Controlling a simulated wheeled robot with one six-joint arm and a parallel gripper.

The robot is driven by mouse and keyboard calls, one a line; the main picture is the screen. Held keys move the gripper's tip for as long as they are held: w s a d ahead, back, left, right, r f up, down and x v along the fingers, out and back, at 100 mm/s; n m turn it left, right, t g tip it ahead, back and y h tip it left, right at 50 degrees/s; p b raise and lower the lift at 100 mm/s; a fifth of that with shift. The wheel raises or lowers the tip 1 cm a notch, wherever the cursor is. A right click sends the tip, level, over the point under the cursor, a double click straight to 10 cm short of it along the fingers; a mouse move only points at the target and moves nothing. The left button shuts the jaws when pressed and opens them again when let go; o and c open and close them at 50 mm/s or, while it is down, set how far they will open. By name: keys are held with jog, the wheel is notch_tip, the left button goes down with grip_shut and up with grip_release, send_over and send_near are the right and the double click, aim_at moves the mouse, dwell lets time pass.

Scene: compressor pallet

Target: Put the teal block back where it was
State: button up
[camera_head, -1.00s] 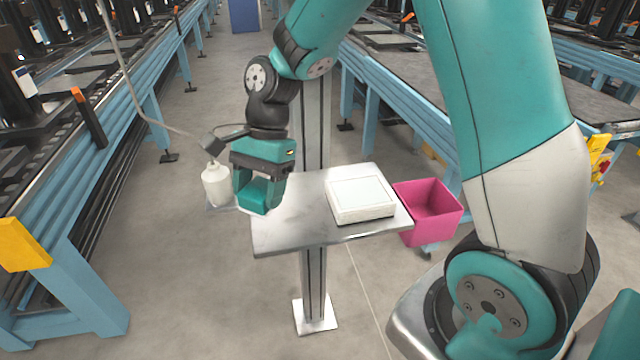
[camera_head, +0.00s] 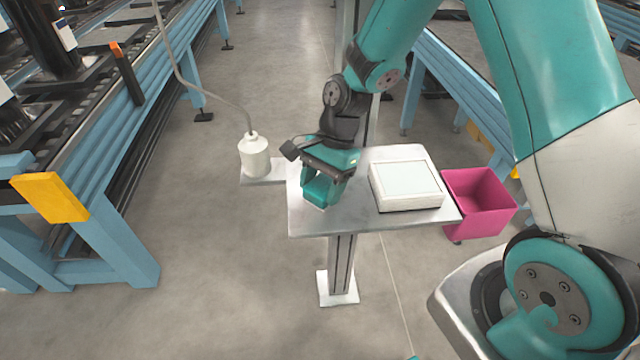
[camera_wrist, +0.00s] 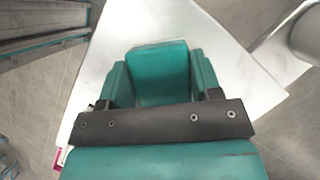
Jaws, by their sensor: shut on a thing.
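The teal block (camera_wrist: 158,72) is between the two fingers of my gripper (camera_wrist: 160,78) in the wrist view, and the gripper is shut on it. In the head view my gripper (camera_head: 322,192) points down over the left part of the metal table (camera_head: 345,222), with the block (camera_head: 319,191) between its fingers. The block is at or just above the table top; I cannot tell whether it touches. In the wrist view the pale table top (camera_wrist: 225,45) lies beneath it.
A white box with a pale top (camera_head: 405,184) stands on the table right of my gripper. A pink bin (camera_head: 482,205) is beyond the table's right edge. A white bottle (camera_head: 254,157) stands on a small shelf at left. Blue conveyor frames (camera_head: 110,220) flank the aisle.

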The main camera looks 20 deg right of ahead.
jog(key=o, duration=0.8)
jog(key=shift+o, duration=0.2)
jog(key=v, duration=0.7)
jog(key=s+a+r+n+t, duration=0.1)
jog(key=s+a+r+n, duration=0.2)
jog(key=s+r+n, duration=0.4)
jog(key=s+a+r+n+t, duration=0.1)
jog(key=s+a+r+n, duration=0.3)
jog(key=s+n, duration=0.8)
notch_tip(320, 180, up, 3)
jog(key=shift+s+f+n, duration=0.15)
jog(key=shift+s+n, duration=0.2)
jog(key=shift+n, duration=0.05)
